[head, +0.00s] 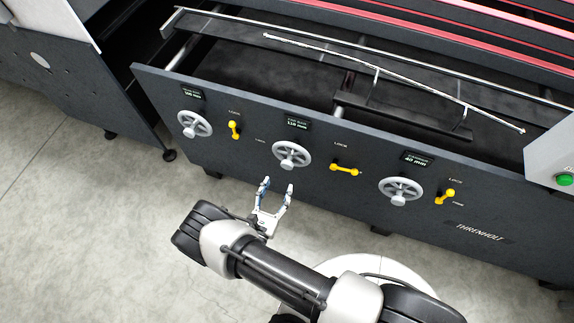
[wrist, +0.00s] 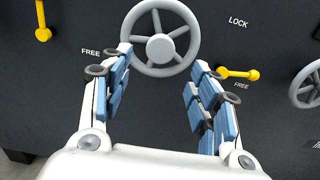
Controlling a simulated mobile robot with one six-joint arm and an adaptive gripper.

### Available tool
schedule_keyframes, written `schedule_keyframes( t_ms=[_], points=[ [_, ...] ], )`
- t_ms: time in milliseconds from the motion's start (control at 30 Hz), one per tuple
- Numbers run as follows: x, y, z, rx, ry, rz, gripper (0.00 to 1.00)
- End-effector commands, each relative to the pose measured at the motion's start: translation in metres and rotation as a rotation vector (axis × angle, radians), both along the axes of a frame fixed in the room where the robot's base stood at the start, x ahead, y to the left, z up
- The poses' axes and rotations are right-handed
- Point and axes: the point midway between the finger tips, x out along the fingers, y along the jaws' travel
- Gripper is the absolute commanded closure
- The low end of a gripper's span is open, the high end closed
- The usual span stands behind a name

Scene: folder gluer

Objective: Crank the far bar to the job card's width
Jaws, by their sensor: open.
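The middle grey handwheel (head: 291,155) is under a small display (head: 297,124) that appears to read FAR BAR, 118 mm. The wheel also fills the top middle of the wrist view (wrist: 161,47). My gripper (head: 276,188) is open and empty in front of the panel, just below this wheel. In the wrist view its blue-padded fingers (wrist: 160,85) are spread beneath the wheel's lower rim. The yellow lever (head: 345,168) right of the wheel lies sideways, its tip near the FREE label. A thin white rail (head: 400,70) runs above the bed. I see no job card.
A left handwheel (head: 194,124) and a right handwheel (head: 400,191) share the panel, each with a display. Their yellow levers, left (head: 235,130) and right (head: 445,197), point towards LOCK. A grey box with a green button (head: 565,180) is at the right.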

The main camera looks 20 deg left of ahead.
Motion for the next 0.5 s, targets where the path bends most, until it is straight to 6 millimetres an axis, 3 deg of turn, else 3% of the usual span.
schedule_keyframes(
  t_ms=[200,500],
  points=[
    [0.049,-0.006,-0.001,0.002,-0.001,-0.008,0.45],
    [0.091,-0.008,0.0,0.003,-0.001,-0.003,0.45]
  ],
)
